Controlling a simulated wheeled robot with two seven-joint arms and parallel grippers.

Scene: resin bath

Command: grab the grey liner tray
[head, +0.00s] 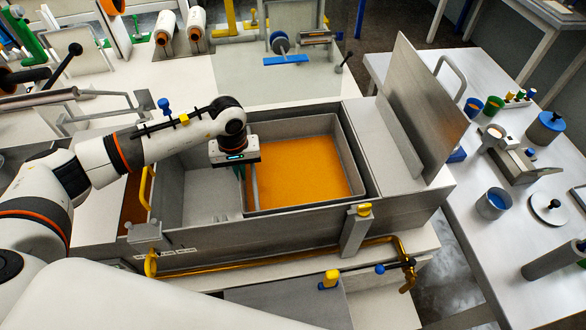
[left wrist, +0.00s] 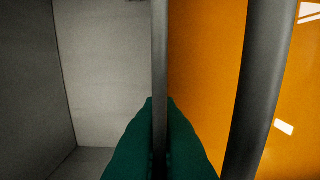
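The grey liner tray (head: 354,150) sits in the right part of the steel bath and holds orange resin (head: 305,170). Its left wall also shows upright in the left wrist view (left wrist: 160,55). My left gripper (head: 243,172) points down at this left wall. In the left wrist view its green fingers (left wrist: 159,130) lie on both sides of the wall, close against it with no clear gap. A dark grey bar (left wrist: 262,80) stands just right of the fingers over the orange. The tray's underside is hidden. My right gripper is out of view.
The bath's left compartment (head: 190,190) is bare. A raised steel lid (head: 425,105) stands at the right end. A yellow-topped clamp (head: 357,230) and a brass pipe (head: 300,252) run along the front. The right table (head: 470,200) holds cups and tools.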

